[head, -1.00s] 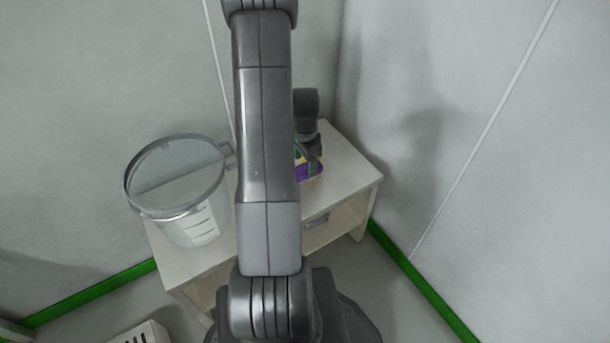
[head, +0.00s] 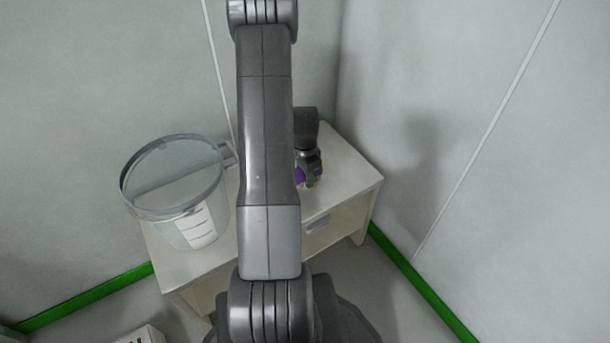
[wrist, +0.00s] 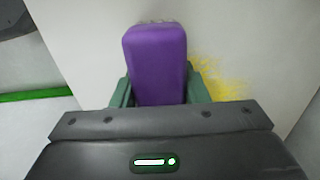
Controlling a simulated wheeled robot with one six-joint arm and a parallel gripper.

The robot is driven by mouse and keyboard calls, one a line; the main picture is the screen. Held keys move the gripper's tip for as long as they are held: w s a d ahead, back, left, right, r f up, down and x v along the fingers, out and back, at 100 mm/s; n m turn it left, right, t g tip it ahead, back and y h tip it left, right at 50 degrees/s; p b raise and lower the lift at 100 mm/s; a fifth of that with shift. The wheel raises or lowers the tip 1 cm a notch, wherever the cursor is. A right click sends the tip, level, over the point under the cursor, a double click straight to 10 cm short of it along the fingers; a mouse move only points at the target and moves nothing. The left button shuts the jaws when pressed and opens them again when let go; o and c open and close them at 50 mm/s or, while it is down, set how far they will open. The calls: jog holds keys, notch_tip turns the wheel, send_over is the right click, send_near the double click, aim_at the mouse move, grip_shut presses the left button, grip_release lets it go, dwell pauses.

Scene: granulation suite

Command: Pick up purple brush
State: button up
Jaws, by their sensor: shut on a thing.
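The purple brush (wrist: 156,62) stands out in the wrist view as a purple block with rounded corners, and a pale strip that may be bristles shows at its far edge. My gripper (wrist: 158,90) is shut on it, with a green finger on each side. In the head view the brush shows only as a small purple patch (head: 301,174) beside my gripper (head: 311,176), over the tabletop. My arm hides much of that area in the head view.
A clear container with a metal rim (head: 190,235) stands on the left of the pale table (head: 345,175). A yellow patch (wrist: 225,85) lies on the surface beside the brush. Walls with green skirting (head: 425,285) meet behind the table. The tabletop's right side is clear.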

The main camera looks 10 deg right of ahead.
notch_tip(320, 180, up, 10)
jog(key=p, duration=0.3)
jog(key=w+a+r+n, duration=0.3)
jog(key=a+n, duration=0.4)
jog(key=w+a+r+n, duration=0.2)
jog(key=a+r+n, duration=0.2)
jog(key=a+n, duration=0.4)
notch_tip(320, 180, up, 12)
jog(key=s+p, duration=0.2)
jog(key=p, duration=2.1)
jog(key=shift+d+f+m, duration=0.15)
jog(key=shift+d+m, duration=0.15)
jog(key=shift+d, duration=0.05)
jog(key=shift+s+f, duration=0.1)
jog(key=shift+f, duration=0.05)
